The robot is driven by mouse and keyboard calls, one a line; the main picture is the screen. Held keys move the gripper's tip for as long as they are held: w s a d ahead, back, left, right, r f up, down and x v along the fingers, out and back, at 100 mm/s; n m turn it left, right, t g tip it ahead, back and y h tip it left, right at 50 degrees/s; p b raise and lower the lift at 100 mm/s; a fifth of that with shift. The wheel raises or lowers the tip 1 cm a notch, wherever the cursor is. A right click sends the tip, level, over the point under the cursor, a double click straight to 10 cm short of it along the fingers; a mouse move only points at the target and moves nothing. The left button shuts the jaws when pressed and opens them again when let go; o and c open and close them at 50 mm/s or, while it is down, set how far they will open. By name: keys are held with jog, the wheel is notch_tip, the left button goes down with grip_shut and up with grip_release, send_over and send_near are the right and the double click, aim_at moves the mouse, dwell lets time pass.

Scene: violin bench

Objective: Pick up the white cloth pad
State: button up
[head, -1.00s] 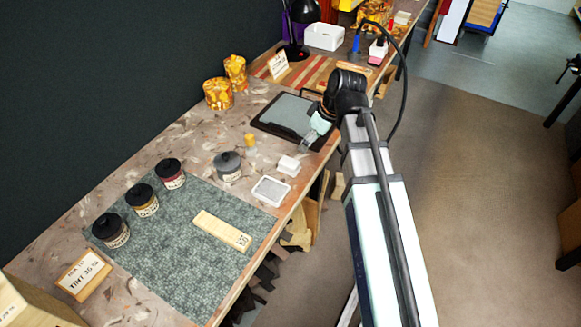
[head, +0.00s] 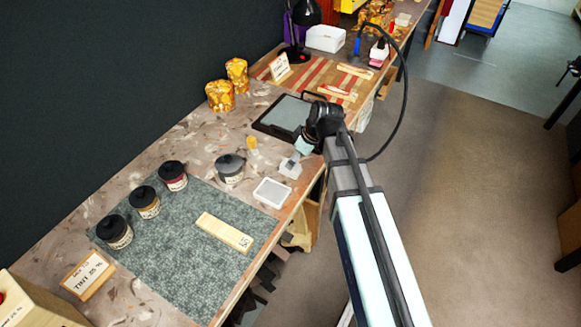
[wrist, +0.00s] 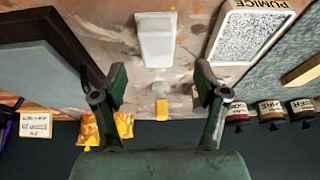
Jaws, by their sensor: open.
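The white cloth pad (head: 289,169) is a small pale block on the bench, between the pumice tray and the black-framed grey slab. In the wrist view the white pad (wrist: 155,40) lies ahead of the fingers, near the top middle. My gripper (wrist: 160,82) is open and empty, its two dark green fingers apart on either side of the pad's line. In the head view my gripper (head: 298,157) hangs just above and beside the pad and partly covers it. I see no contact with the pad.
The pumice tray (head: 271,193) is close to the pad; it also shows in the wrist view (wrist: 213,57). The black-framed slab (head: 263,127) stands on the other side. A small yellow-capped bottle (head: 253,146) and a grey jar (head: 229,169) are nearby. The bench's front edge is close.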

jog(key=shift+w+p+x, duration=0.1)
jog(key=shift+p+x, duration=0.3)
jog(key=shift+x, duration=1.1)
jog(key=shift+w+p+x, duration=0.15)
jog(key=shift+p+x, duration=0.2)
jog(key=shift+x, duration=1.15)
jog(key=c, duration=1.2)
